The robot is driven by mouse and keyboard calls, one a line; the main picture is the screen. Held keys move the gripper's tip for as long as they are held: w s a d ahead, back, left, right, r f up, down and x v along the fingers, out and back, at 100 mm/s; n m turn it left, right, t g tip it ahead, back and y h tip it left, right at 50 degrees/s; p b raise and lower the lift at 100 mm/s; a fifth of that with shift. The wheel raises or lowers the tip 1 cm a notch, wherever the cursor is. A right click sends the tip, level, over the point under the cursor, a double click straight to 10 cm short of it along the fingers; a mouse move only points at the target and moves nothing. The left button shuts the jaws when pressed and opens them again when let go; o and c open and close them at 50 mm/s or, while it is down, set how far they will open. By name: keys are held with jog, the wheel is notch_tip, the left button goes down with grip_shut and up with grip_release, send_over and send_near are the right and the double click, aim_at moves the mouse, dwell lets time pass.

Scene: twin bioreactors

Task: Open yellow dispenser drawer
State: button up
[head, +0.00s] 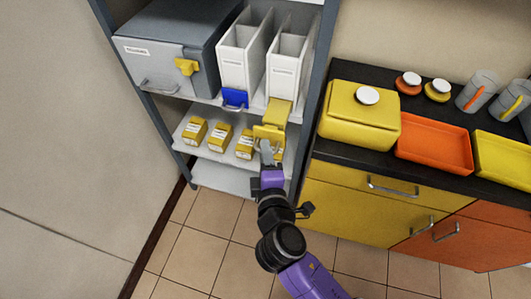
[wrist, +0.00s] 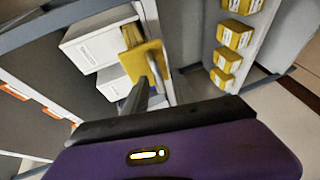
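Two white dispensers stand side by side on the shelf. The right-hand dispenser (head: 287,66) has the yellow dispenser drawer (head: 279,110) at its foot. This drawer sticks out past the shelf edge, further than the blue drawer (head: 235,98) of the left-hand dispenser (head: 240,60). In the wrist view the yellow drawer (wrist: 147,57) stands out from its white body. My gripper (head: 267,148) is at the drawer's front. Its fingers (wrist: 149,88) are close together and appear shut on the yellow handle. The exact contact is partly hidden.
A grey box (head: 170,45) with a yellow latch stands left of the dispensers. Several yellow packs (head: 220,137) sit on the lower shelf. A counter to the right holds a yellow container (head: 358,115) and an orange tray (head: 435,145). The tiled floor (head: 205,225) in front is clear.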

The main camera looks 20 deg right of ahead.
jog(key=shift+s, duration=0.1)
jog(key=b+v, duration=0.1)
jog(key=v, duration=0.6)
jog(key=shift+s, duration=0.25)
jog(key=shift+r, duration=0.1)
jog(key=s+a+r+m+y, duration=0.1)
jog(key=s+a+m+y, duration=0.3)
jog(key=s+y, duration=0.25)
jog(key=s+d+r+m+h, duration=0.1)
jog(key=s+d+m, duration=0.4)
jog(key=s, duration=0.5)
jog(key=s+d+r+m+h, duration=0.2)
jog(key=s+d+m, duration=0.3)
jog(key=s, duration=0.5)
jog(key=shift+d, duration=1.05)
